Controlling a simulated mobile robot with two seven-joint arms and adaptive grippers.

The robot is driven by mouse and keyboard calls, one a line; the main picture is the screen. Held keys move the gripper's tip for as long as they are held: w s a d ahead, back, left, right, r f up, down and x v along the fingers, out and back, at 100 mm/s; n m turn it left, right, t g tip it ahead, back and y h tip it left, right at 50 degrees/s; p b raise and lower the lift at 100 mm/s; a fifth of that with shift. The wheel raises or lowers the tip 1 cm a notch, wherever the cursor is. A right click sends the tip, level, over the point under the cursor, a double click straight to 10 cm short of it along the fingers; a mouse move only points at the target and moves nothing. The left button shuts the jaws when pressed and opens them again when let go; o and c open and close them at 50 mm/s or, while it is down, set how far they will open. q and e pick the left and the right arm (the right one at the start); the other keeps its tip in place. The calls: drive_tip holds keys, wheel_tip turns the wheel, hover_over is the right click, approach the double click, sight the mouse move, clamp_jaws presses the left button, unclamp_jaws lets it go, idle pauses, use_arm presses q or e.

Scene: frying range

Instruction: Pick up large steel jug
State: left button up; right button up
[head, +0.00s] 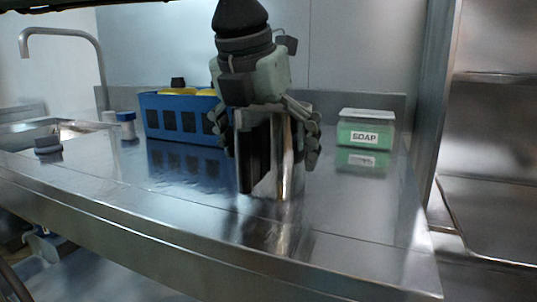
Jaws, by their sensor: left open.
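The large steel jug (290,180) stands upright on the steel counter, right of the picture's middle. It is shiny and mirrors its surroundings. My left gripper (272,165) is directly over and in front of it, pointing down. Its fingers are open, one dark finger in front of the jug's left part and the other at its right side. The gripper hides much of the jug, including most of its rim, and its handle cannot be made out. I cannot tell whether the fingers touch it. My right gripper is not in view.
A blue crate (158,128) with yellow-topped items stands behind left. A green soap box (367,134) stands to the right. The counter's front (190,215) is clear.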

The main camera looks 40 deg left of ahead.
use_arm(q)
drive_tip(key=c, duration=1.7)
drive_tip(key=shift+r, duration=0.1)
drive_tip(key=shift+c, duration=0.3)
